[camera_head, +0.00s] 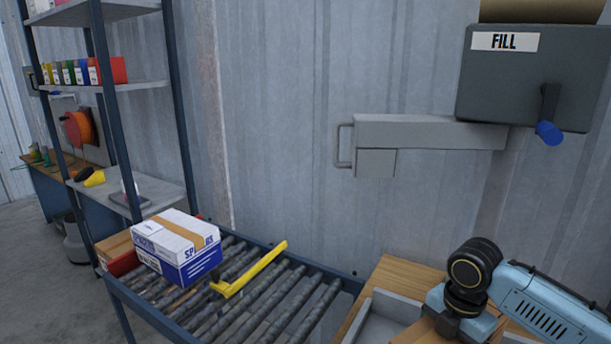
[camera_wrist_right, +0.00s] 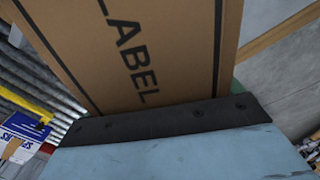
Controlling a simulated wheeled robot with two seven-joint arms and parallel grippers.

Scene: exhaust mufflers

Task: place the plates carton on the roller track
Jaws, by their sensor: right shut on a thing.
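A brown cardboard carton (camera_wrist_right: 150,45) printed "LABEL" fills the middle of the right wrist view; the rest of its print is cut off, so I cannot read whether it says plates. My right gripper (camera_wrist_right: 180,118), a dark edge on a light blue body, is shut on this carton. In the head view only my right arm shows at the lower right; its fingers are out of sight. The roller track (camera_head: 290,300) runs below the wall, with bare rollers to the right of a yellow bar (camera_head: 250,270). My left gripper is not in view.
A white and blue box (camera_head: 180,245) sits at the track's left end, beside a brown and red box (camera_head: 118,252). A wooden bench (camera_head: 400,280) with a grey tray (camera_head: 385,315) adjoins the right. A grey "FILL" machine (camera_head: 525,85) hangs on the wall. Shelves (camera_head: 130,90) stand left.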

